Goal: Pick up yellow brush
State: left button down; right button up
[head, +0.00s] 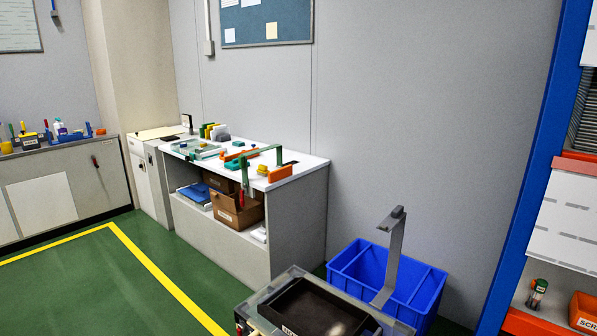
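No thing in the head view is clearly a yellow brush. Small yellow items are too small to identify. Neither of my grippers is in view.
A blue divided crate (432,290) stands on the floor, with a dark tray (312,309) on a stand before it. A blue-framed rack (540,165) is at right. The green floor (85,285) at left is clear.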

aim_at(262, 170)
jog(key=i+j+u, duration=0.9)
jog(key=i+u, duration=0.35)
jog(key=i, duration=0.15)
jog(key=i+u, duration=0.4)
jog(key=i, duration=0.15)
jog(key=i+z, duration=0.8)
jog(key=i+j+z, duration=0.25)
jog(key=i+z, duration=0.2)
